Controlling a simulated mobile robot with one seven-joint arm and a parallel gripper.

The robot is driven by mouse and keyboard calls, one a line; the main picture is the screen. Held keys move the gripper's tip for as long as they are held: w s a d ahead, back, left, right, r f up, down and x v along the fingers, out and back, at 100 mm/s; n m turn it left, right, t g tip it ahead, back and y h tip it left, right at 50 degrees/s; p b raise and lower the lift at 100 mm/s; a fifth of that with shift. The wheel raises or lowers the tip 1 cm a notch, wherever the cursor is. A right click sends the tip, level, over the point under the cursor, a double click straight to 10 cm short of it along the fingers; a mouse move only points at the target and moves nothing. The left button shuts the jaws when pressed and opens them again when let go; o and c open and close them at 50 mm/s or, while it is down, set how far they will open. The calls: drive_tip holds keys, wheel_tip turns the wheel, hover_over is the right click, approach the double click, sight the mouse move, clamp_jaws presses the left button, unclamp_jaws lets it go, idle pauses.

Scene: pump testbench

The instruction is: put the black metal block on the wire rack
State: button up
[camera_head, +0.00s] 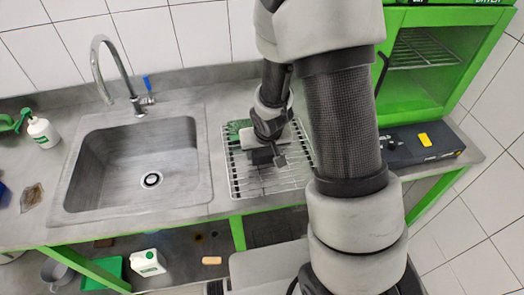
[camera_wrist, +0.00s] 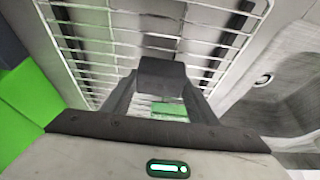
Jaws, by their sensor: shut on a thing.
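The wire rack (camera_head: 240,182) lies on the grey counter, just right of the sink. My gripper (camera_head: 266,152) is over the rack's middle in the head view. In the wrist view my gripper (camera_wrist: 161,88) has its two dark fingers shut on the black metal block (camera_wrist: 162,74), which sits between their tips. The rack's wires (camera_wrist: 88,45) show beyond the block. In the head view the block (camera_head: 262,157) is a small dark shape, partly hidden by my gripper. Whether it touches the wires I cannot tell.
A green item (camera_head: 236,128) lies at the rack's back left. The sink (camera_head: 140,165) with a tap (camera_head: 125,75) is to the left. The rack's front is clear.

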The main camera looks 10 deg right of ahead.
drive_tip(key=shift+f, duration=0.2)
drive_tip(key=o, duration=1.3)
